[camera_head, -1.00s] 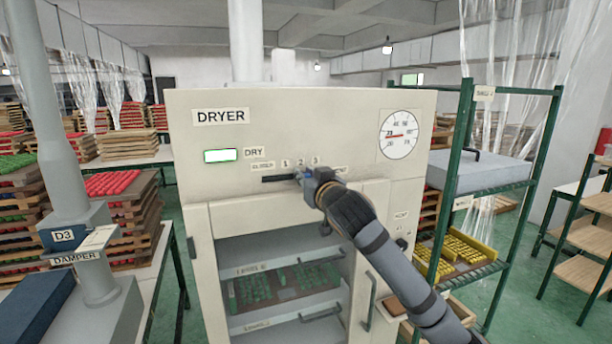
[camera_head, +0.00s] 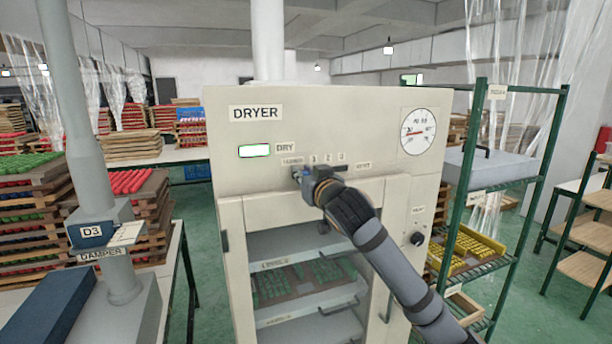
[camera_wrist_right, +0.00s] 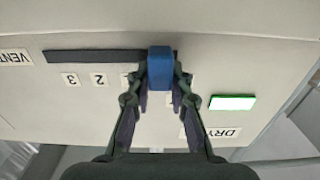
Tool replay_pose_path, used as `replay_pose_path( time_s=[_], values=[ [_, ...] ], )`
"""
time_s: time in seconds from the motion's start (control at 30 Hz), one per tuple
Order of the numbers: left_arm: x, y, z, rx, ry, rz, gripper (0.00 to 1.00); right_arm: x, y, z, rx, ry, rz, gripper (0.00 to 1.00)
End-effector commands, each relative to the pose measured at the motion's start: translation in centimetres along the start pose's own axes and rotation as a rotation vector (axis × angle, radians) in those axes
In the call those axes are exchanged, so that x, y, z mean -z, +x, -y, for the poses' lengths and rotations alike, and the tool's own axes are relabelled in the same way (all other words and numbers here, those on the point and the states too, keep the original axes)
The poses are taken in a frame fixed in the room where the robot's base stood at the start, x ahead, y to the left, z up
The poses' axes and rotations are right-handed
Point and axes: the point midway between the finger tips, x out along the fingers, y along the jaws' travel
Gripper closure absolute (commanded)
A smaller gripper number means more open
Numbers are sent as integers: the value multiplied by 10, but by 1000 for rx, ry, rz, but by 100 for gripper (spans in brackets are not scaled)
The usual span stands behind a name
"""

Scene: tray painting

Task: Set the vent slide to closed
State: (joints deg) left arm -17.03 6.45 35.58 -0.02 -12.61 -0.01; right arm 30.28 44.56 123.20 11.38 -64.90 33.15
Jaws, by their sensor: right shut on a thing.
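The dryer's vent slide has a blue knob (camera_wrist_right: 160,68) in a dark horizontal slot (camera_wrist_right: 95,56). In the right wrist view, which is upside down, the knob is near the slot's right end, past the labels 3 and 2; the label 1 is partly hidden. In the head view this is the slot's left end, below the CLOSED label (camera_head: 292,161). My right gripper (camera_head: 303,176) is shut on the knob, one finger on each side of it in the right wrist view (camera_wrist_right: 160,82). My left gripper is not in view.
The dryer (camera_head: 375,130) has a lit DRY display (camera_head: 254,151), a round gauge (camera_head: 418,133) and an open front with trays below the slot. A green rack (camera_head: 462,180) stands to the right. A damper pipe (camera_head: 88,150) stands at the left.

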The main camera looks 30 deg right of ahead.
Motion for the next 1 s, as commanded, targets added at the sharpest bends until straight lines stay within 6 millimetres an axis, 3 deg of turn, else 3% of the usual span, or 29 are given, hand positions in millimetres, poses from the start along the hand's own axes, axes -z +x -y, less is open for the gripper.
replay_pose_path(
  time_s=[0.13, 0.17, 0.33, 0.67, 1.0],
  values=[
    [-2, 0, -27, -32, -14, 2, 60, -2, 0, 1, 4, 4, 3, 100],
    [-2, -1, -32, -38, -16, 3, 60, -2, 0, 1, 3, 3, 3, 79],
    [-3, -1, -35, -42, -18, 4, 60, -2, 0, 0, 1, 2, 3, 57],
    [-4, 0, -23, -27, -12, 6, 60, 3, 0, 0, -2, 3, 0, 57],
    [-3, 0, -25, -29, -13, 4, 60, 69, 1, 1, 1, 7, -2, 57]
  ],
)
